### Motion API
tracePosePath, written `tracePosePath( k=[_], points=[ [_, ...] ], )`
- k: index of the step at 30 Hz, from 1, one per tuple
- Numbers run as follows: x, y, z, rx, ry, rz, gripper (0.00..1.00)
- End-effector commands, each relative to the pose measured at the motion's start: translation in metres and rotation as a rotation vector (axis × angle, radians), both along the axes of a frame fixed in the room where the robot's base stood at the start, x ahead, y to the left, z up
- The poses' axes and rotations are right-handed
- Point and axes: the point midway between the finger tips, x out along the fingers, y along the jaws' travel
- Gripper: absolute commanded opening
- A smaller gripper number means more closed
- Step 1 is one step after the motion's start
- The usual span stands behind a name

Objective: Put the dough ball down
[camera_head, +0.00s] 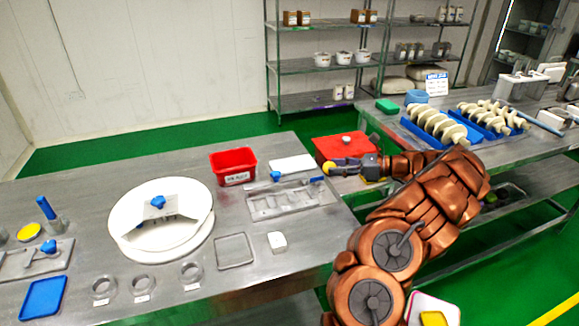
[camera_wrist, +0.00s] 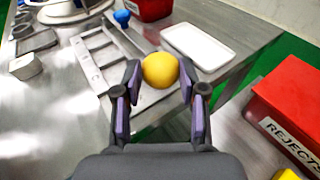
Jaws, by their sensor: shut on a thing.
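The dough ball is a smooth yellow ball (camera_wrist: 160,70) between the fingertips of my gripper (camera_wrist: 158,88) in the wrist view. My gripper is shut on it. In the head view the ball (camera_head: 328,167) shows at the tip of my gripper (camera_head: 335,168), close to the right end of the steel table (camera_head: 215,272). The ball appears held above the table edge, though its exact height is hard to tell. A white rectangular tray (camera_wrist: 197,46) lies just beyond and right of the ball; it also shows in the head view (camera_head: 291,163).
A red REJECTS bin (camera_wrist: 292,100) stands right of my gripper. A slotted metal tray (camera_head: 270,207) lies left of it, with a red tub (camera_head: 233,167) behind. A round white machine part (camera_head: 160,240) stands farther left. Bare table lies in front.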

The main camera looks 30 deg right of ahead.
Motion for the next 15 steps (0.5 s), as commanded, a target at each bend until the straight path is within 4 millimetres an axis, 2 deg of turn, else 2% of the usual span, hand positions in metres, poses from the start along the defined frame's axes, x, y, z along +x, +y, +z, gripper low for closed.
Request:
tracePosePath(
  k=[2,5,15],
  points=[
    [0.0,-0.004,-0.001,0.001,0.001,-0.003,0.01],
    [0.011,-0.002,-0.001,0.002,0.002,-0.007,0.01],
    [0.08,0.014,-0.008,0.0,0.001,-0.01,0.01]
  ],
)
